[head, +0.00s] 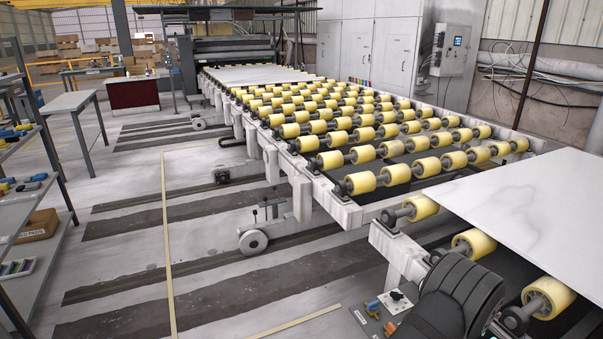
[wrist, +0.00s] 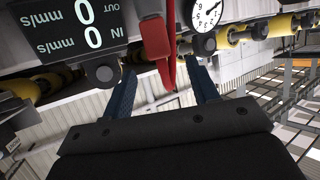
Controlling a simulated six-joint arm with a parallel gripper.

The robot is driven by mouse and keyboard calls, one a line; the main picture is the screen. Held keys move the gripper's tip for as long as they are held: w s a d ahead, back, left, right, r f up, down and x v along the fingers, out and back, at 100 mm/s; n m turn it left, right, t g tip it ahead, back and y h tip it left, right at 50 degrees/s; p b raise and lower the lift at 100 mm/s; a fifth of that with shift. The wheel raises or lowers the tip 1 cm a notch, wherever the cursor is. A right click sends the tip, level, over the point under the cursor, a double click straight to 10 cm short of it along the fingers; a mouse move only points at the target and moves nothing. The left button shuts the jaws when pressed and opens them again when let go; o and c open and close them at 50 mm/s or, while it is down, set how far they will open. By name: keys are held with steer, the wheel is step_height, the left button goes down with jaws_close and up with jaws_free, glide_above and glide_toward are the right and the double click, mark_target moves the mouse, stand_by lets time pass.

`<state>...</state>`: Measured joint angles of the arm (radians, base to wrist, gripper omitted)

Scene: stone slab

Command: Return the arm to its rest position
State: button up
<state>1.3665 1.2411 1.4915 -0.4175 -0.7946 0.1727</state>
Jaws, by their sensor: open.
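My gripper (wrist: 164,78) shows in the wrist view with its two blue fingers spread apart and open. A red lever or handle (wrist: 158,38) shows in the gap between the fingers, with space on both sides of it. I cannot tell how near it is in depth. The fingers hold nothing that I can see. In the head view a dark, ribbed part of my arm (head: 455,296) is at the lower right, beside the near end of the roller line. The gripper itself is not visible there.
A display with zero readings (wrist: 75,28) and a round dial (wrist: 206,14) are close to the fingers. The stone slab (head: 510,205) lies on yellow rollers (head: 362,182) right beside the arm. A small control box (head: 388,312) is left of it.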

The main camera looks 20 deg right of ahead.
steer(key=x, duration=0.6)
steer(key=shift+w+d+f, duration=0.1)
steer(key=shift+d+f, duration=0.05)
steer(key=shift+d, duration=0.1)
steer(key=shift+a, duration=0.1)
steer(key=v, duration=1.7)
steer(key=x, duration=1.6)
steer(key=shift+w+d+f, duration=0.1)
steer(key=shift+w+d, duration=0.1)
steer(key=shift+d, duration=0.15)
step_height(320, 180, up, 4)
steer(key=shift+d, duration=0.15)
steer(key=shift+r, duration=0.55)
steer(key=shift+o, duration=0.5)
